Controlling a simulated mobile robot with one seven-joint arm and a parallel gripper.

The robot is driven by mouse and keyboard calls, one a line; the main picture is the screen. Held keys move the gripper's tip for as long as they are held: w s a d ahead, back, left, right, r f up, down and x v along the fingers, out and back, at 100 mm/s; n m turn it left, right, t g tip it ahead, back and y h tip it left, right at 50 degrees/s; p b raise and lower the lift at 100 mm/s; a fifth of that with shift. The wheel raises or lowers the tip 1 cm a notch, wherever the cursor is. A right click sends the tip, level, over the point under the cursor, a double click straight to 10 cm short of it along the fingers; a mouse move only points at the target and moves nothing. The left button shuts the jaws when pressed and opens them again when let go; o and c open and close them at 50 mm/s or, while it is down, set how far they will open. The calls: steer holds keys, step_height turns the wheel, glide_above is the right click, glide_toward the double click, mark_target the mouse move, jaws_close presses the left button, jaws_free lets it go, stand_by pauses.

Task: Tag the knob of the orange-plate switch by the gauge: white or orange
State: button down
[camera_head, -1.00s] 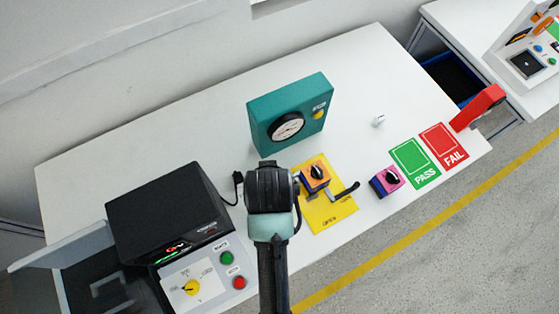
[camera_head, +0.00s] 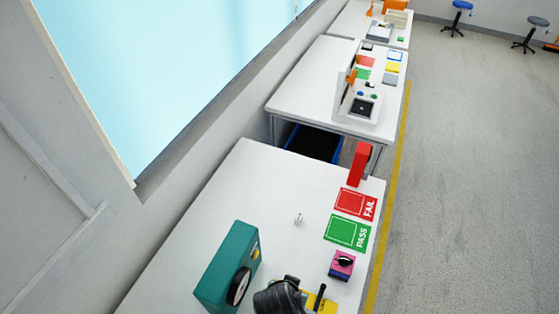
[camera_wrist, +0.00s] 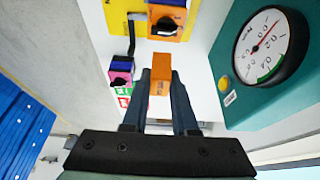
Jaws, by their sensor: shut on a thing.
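In the wrist view my gripper (camera_wrist: 160,92) is shut on a small orange block (camera_wrist: 160,68), held between the fingertips. The orange-plate switch (camera_wrist: 183,17), with a black knob (camera_wrist: 166,25) and blue sides, lies on the yellow mat (camera_wrist: 115,15) beyond the fingertips. I see a gap between the held block and the switch in the picture. The teal gauge box (camera_wrist: 237,85) with its white dial (camera_wrist: 262,45) is to the right. In the head view my gripper (camera_head: 280,297) is at the bottom edge, and the orange-plate switch is not visible there.
A pink-plate switch (camera_head: 342,264), the green PASS mat (camera_head: 347,233), the red FAIL mat (camera_head: 356,204) and a red upright object (camera_head: 359,163) line the right side. A small white piece (camera_head: 298,219) stands on the table. A black lever (camera_wrist: 131,38) rises beside the switch.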

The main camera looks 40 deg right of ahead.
steer(key=shift+s+d, duration=0.15)
steer(key=shift+r, duration=0.1)
steer(key=shift+f+b, duration=2.1)
steer(key=shift+f, duration=0.9)
steer(key=shift+f+b, duration=0.3)
steer(key=shift+f, duration=0.6)
steer(key=c, duration=0.6)
jaws_free()
steer(key=shift+r, duration=0.1)
steer(key=b+v, duration=0.1)
steer(key=v, duration=1.2)
